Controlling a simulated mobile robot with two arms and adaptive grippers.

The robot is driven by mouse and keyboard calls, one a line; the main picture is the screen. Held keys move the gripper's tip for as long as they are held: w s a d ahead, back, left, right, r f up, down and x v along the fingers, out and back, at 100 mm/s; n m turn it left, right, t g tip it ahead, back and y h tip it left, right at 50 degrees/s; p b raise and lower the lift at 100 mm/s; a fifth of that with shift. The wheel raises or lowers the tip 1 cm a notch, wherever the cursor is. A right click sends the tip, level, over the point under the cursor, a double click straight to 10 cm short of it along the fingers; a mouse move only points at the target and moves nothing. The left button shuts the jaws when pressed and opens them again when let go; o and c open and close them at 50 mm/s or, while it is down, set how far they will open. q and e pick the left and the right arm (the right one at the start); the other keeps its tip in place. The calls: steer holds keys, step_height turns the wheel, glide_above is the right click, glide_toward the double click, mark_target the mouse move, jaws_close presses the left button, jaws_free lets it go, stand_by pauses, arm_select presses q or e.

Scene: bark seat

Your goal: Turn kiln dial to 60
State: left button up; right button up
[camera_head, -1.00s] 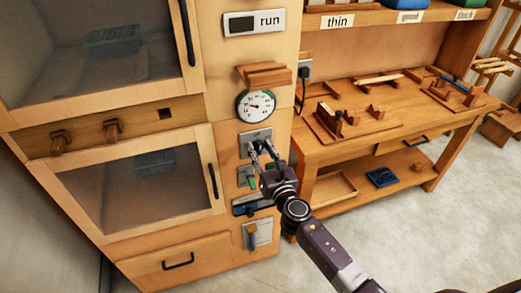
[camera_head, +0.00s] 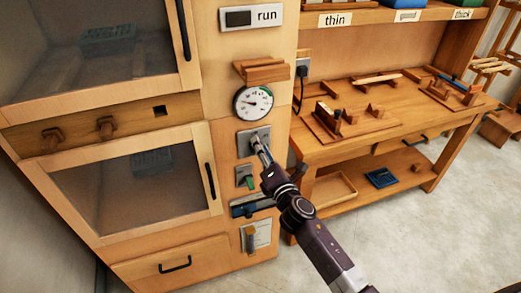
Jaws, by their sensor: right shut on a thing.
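The kiln (camera_head: 225,75) is a tall wooden cabinet with two glass doors. A round white gauge (camera_head: 253,103) with a dark needle sits on its front panel; its figures are too small to read. Below the gauge is a grey metal plate (camera_head: 245,141), where the dial sits, mostly hidden by my gripper. My right gripper (camera_head: 257,140) is at this plate, its fingers seen edge-on and shut on the dial. The dial's setting cannot be read. My left gripper is not in view.
A small green switch (camera_head: 245,177) and a blue-handled part (camera_head: 250,205) are just below the plate. A wooden ledge (camera_head: 262,70) juts out above the gauge. A workbench (camera_head: 375,140) with wooden jigs stands to the right.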

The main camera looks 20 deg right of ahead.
steer(key=m, duration=0.8)
steer(key=f+m+p, duration=0.1)
steer(key=m, duration=0.7)
steer(key=a+f+m+p, duration=0.1)
steer(key=m, duration=0.7)
steer(key=shift+m, duration=0.4)
steer(key=o, duration=1.1)
steer(key=s, duration=1.2)
steer(key=shift+d+r, duration=0.1)
steer(key=shift+d, duration=0.15)
